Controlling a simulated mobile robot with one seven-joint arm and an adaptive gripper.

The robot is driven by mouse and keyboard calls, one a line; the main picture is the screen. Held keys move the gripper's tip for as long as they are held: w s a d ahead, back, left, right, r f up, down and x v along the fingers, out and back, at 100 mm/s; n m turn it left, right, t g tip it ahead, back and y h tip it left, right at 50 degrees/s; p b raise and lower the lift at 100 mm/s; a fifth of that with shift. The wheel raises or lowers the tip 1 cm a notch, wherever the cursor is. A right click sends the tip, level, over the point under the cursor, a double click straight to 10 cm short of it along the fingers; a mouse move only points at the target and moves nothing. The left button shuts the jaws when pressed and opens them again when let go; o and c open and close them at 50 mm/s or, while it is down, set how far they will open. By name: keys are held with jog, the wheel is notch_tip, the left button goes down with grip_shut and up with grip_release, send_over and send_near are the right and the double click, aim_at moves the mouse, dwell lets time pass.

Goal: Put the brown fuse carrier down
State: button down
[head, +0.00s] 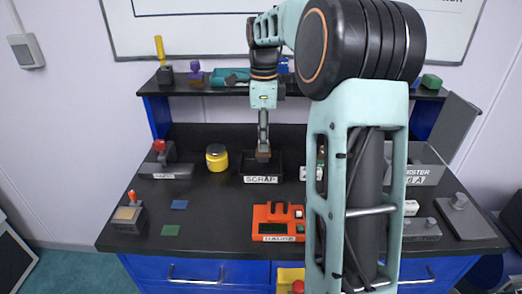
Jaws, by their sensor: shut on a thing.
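My gripper (263,147) points down, shut on a small brown block, the brown fuse carrier (263,157). The carrier is over or just inside the black bin (276,170) labelled SCRAP, in the middle of the bench. I cannot tell whether it touches the bin's floor. The fingers hide part of the carrier.
A yellow jar (216,158) stands left of the bin, and an orange gauge box (278,222) stands in front. A red-knobbed device (165,155) is at the left. Green and blue pads lie on the bench. My arm hides part of the right side.

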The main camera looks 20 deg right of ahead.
jog(key=shift+w+a+f, duration=0.15)
jog(key=shift+w+f, duration=0.05)
jog(key=shift+f, duration=0.1)
jog(key=shift+w+f, duration=0.15)
jog(key=shift+f, duration=1.55)
jog(key=shift+f, duration=0.15)
jog(key=c, duration=2)
grip_release()
notch_tip(320, 180, up, 12)
jog(key=shift+r+p, duration=0.15)
jog(key=shift+p, duration=0.3)
jog(key=shift+a, duration=0.1)
